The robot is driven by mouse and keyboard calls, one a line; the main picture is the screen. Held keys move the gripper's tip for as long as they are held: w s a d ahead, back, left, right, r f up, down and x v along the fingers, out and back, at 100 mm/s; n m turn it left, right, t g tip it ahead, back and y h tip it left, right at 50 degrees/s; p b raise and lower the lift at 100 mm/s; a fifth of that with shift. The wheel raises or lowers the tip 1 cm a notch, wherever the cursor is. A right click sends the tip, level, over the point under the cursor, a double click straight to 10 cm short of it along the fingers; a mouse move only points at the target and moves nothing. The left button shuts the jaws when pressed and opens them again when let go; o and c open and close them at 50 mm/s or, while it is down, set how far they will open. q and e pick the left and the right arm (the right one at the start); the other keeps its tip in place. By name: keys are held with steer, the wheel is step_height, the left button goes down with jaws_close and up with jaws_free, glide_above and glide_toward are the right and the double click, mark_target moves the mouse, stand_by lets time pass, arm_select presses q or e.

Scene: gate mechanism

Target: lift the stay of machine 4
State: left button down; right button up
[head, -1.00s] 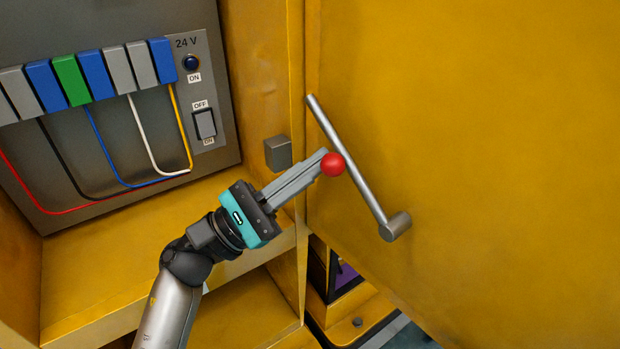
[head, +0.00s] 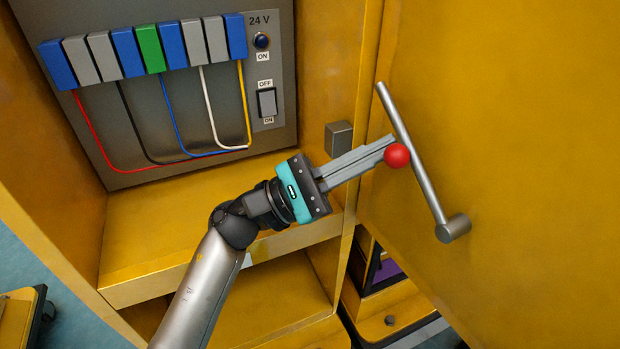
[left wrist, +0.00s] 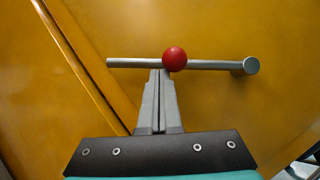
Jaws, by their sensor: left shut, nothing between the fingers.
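The stay is a grey metal bar (head: 418,160) with a round pivot (head: 453,228) at its lower right end and a red ball knob (head: 397,156) near its middle. It slants across the yellow door in the head view. My left gripper (head: 391,147) is shut, its fingertips at the bar beside the red knob; I cannot tell whether they touch. In the left wrist view the shut fingers (left wrist: 160,75) point at the bar (left wrist: 210,65), just left of the red knob (left wrist: 174,59). My right gripper is not in view.
A yellow cabinet holds a grey panel (head: 200,110) with coloured blocks, wires and a 24 V switch (head: 267,102). A small grey block (head: 338,139) sits on the cabinet's side wall, close to my left gripper. The yellow door (head: 520,120) fills the right.

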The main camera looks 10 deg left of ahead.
arm_select(q)
steer(key=v, duration=1.5)
steer(key=shift+a+f, duration=0.1)
steer(key=shift+f, duration=0.05)
